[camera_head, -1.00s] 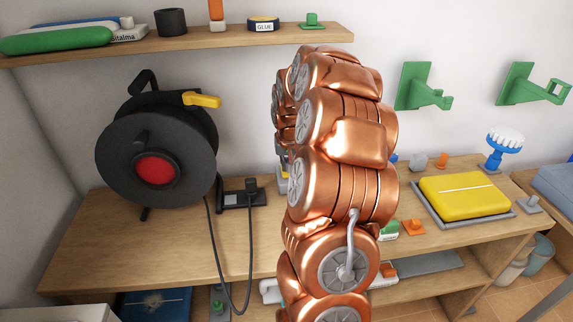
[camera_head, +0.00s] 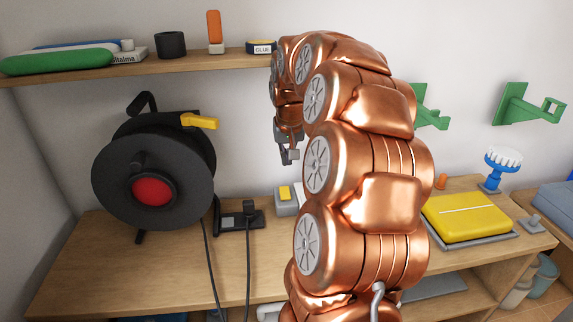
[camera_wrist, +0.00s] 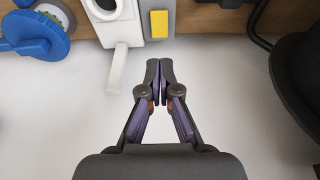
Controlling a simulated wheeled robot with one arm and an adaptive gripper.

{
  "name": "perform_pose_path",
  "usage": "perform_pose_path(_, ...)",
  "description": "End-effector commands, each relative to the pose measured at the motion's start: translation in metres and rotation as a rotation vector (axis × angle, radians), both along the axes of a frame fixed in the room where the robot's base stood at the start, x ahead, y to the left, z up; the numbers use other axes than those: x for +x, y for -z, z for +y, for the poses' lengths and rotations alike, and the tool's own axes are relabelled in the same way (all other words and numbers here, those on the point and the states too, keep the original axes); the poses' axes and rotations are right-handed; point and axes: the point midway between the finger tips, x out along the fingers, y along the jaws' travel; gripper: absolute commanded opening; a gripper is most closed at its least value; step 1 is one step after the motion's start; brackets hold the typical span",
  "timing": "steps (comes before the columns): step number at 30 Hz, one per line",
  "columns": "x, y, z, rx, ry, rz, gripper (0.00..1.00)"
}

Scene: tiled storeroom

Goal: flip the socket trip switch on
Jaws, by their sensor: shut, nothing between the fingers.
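A small grey box with a yellow button or rocker (camera_head: 285,193) stands on the workbench beside the black socket unit; it looks like the trip switch, though I cannot read its position. In the wrist view the yellow part (camera_wrist: 159,23) is at the top centre, just beyond my fingertips. My gripper (camera_head: 290,156) hangs above the box in the head view, partly hidden by my arm. In the wrist view my gripper (camera_wrist: 166,75) has its fingertips together with nothing between them, apart from the box.
A white fixture with a protruding lever (camera_wrist: 118,68) stands beside the box. A blue round object (camera_wrist: 35,35) is farther left. The black cable reel (camera_head: 150,170) and plugged-in socket unit (camera_head: 240,221) stand left on the workbench (camera_head: 110,265). A shelf (camera_head: 150,68) runs above.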

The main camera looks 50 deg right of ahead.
Motion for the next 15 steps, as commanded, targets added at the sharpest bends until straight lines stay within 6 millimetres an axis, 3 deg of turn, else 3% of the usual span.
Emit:
perform_pose_path(11,-0.001,-0.001,0.001,0.002,-0.001,0.001,0.0)
perform_pose_path(15,-0.001,0.0,0.018,0.009,-0.03,0.012,0.0)
